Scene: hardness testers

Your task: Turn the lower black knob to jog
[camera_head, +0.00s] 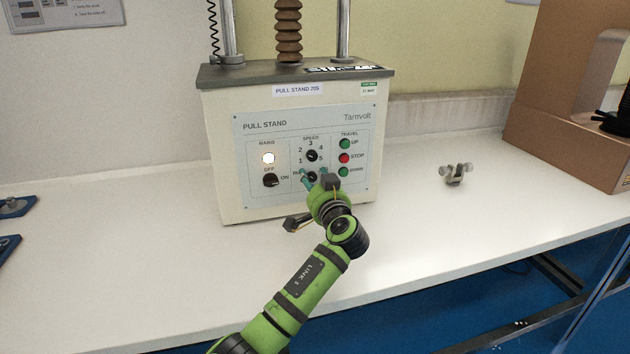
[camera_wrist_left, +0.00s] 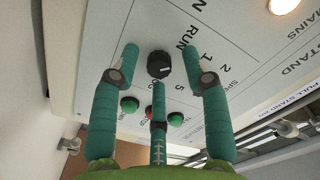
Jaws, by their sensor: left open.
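The lower black knob (camera_head: 311,177) is on the front panel of the white pull stand (camera_head: 232,203), below the speed knob (camera_head: 312,156). My left gripper (camera_head: 312,174) is in front of it and partly hides it. In the left wrist view the lower knob (camera_wrist_left: 158,64) shows clear, with a white mark on its face and RUN printed beside it. The teal fingers of the left gripper (camera_wrist_left: 158,58) are spread open around the knob, with visible gaps to it. The speed knob is hidden there. My right gripper is in neither view.
The mains knob (camera_head: 271,181) sits left on the panel under a lit lamp (camera_head: 268,158). The red stop button (camera_head: 344,158) is between two green buttons, close to the fingers. A small metal fixture (camera_head: 455,175) lies on the bench to the right, with clear bench around it.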

